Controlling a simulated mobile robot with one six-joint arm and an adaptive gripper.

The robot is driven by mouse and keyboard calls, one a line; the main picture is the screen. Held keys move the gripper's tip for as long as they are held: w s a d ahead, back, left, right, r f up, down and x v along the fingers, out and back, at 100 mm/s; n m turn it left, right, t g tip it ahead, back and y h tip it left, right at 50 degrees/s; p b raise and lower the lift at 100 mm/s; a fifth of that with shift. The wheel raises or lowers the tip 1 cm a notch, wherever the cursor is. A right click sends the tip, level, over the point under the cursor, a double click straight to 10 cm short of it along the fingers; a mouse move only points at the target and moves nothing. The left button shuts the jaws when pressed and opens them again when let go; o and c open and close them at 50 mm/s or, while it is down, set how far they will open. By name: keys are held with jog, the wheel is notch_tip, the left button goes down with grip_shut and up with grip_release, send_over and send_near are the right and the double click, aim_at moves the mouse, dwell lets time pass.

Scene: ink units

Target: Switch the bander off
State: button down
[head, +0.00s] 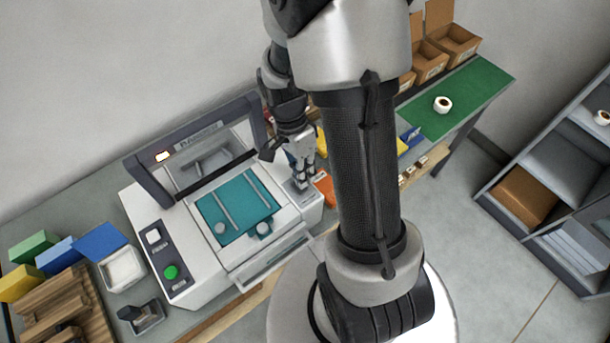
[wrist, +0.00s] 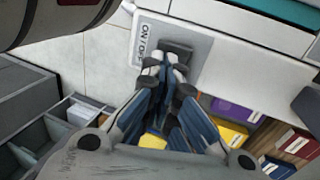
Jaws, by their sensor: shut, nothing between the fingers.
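The bander (head: 222,262) is a pale machine with a teal bed (head: 236,207) and a dark upright frame, standing on the bench at the left of the head view. A small display on its frame (head: 162,156) glows orange-white. In the wrist view, a dark rocker switch (wrist: 176,50) sits on a pale plate marked ON/OFF (wrist: 150,42). My gripper (wrist: 163,73) is shut and empty, its fingertips at the switch's near edge and covering part of it. I cannot tell whether they touch it. In the head view my gripper (head: 304,180) is at the bander's right end.
A green button (head: 171,272) and a white button (head: 153,236) are on the bander's left panel. Coloured boxes and a white tray (head: 122,270) stand left of it. A green mat (head: 465,97) lies on the bench at the back right. A grey shelf (head: 565,160) stands across open floor.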

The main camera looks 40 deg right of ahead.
jog(key=shift+f, duration=0.1)
jog(key=shift+s+f+b, duration=0.3)
jog(key=shift+f+b, duration=0.1)
jog(key=shift+f, duration=0.15)
jog(key=shift+s+r, duration=0.1)
jog(key=shift+r, duration=0.05)
jog(key=shift+w, duration=0.2)
